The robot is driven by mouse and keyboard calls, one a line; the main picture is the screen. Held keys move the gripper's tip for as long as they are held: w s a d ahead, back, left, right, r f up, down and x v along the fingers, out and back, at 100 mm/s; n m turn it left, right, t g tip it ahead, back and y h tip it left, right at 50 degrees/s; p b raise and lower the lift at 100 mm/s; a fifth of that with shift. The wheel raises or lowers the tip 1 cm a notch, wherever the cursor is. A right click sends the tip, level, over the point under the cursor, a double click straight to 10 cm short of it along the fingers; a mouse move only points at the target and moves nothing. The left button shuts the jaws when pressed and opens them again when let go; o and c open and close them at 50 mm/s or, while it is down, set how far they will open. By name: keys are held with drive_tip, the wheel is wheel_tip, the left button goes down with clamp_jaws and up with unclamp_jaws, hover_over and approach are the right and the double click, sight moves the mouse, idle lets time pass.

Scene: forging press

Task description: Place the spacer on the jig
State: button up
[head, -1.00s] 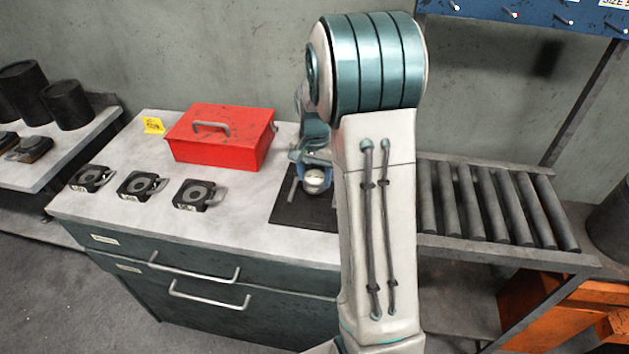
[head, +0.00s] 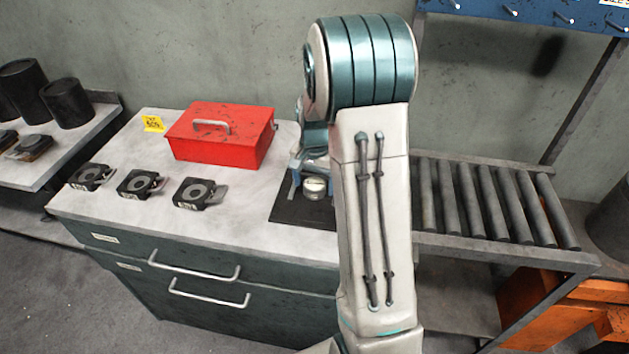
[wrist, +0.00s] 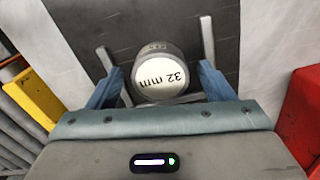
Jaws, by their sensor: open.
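The spacer is a short grey metal cylinder with a pale top marked "32 mm" (wrist: 162,82). It stands upright on a dark plate (wrist: 100,20), which seems to be the jig, with pale bars (wrist: 207,42) on either side of the spacer and one at its near side. In the head view the spacer (head: 315,187) is on the dark plate (head: 296,214), left of my arm. My gripper (wrist: 160,70) is open, its blue fingers on either side of the spacer. My arm hides the plate's right part in the head view.
A red toolbox (head: 222,145) stands left of the plate. Several black ring-faced devices, including one nearby (head: 200,194), lie along the bench's front. A yellow tag (head: 153,124) stands behind. A roller conveyor (head: 490,200) is at right.

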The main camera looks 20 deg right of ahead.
sight(314, 183)
wheel_tip(314, 183, up, 11)
drive_tip(key=s+a+r+n+t, duration=0.1)
drive_tip(key=s+a+n, duration=0.3)
drive_tip(key=s, duration=0.7)
drive_tip(key=s+a+r+n+t, duration=0.1)
drive_tip(key=s+a+n, duration=0.4)
drive_tip(key=s, duration=0.5)
drive_tip(key=shift+s+a+r+t, duration=0.3)
drive_tip(key=shift+s+a+t, duration=0.15)
drive_tip(key=shift+a, duration=0.3)
